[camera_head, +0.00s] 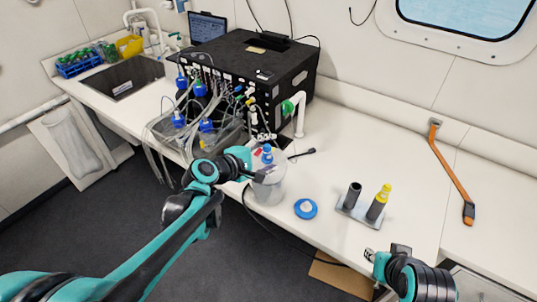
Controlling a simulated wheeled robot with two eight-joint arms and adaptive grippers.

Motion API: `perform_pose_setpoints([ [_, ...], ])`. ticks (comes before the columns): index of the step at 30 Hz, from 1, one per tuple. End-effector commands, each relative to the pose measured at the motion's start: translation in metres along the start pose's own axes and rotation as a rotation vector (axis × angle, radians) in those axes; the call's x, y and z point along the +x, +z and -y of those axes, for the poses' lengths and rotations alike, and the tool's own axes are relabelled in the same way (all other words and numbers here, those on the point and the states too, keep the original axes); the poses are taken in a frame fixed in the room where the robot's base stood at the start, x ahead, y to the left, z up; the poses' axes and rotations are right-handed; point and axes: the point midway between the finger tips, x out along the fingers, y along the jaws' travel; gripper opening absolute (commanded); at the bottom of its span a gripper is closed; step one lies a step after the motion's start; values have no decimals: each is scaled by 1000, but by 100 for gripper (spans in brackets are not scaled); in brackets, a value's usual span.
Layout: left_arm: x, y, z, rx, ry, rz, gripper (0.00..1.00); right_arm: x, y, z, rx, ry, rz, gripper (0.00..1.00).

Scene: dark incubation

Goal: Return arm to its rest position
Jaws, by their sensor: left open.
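My left arm (165,245) reaches in from the lower left to the front edge of the bench. Its gripper (256,174) is open beside a clear container (268,190) and overlaps it in view. I cannot tell whether they touch. A blue-capped item (267,153) shows at the top of the container. My right gripper (386,252) is low at the lower right, in front of the bench edge. Its jaw state is unclear.
A black box unit (270,65) with tubing and blue-capped bottles (200,88) stands behind my left gripper. A blue lid (306,208) and a holder (352,212) with a yellow-topped tube (379,203) are on the bench.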

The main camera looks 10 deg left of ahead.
Motion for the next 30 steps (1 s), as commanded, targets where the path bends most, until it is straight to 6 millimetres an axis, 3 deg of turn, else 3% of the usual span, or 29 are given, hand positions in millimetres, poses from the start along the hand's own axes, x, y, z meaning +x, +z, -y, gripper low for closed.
perform_pose_setpoints([
  [11, 0, 0, 0, -1, 0, 1, 69, 0, 0, 0, 0, 0, 0, 32],
  [14, -2, 4, 8, 46, -21, -4, 69, 3, 2, 0, 0, 0, 0, 32],
  [17, -11, 13, 34, 206, -92, -19, 69, 11, 8, 0, 0, 0, 0, 32],
  [22, -46, 23, 111, 697, -313, -41, 69, 33, 24, 0, 0, 0, 0, 32],
  [27, -90, 12, 178, 1178, -543, -30, 69, 50, 36, 0, 0, 0, 0, 32],
  [30, -110, 3, 202, 1378, -646, -17, 69, 57, 41, 0, 0, 0, 0, 32],
])
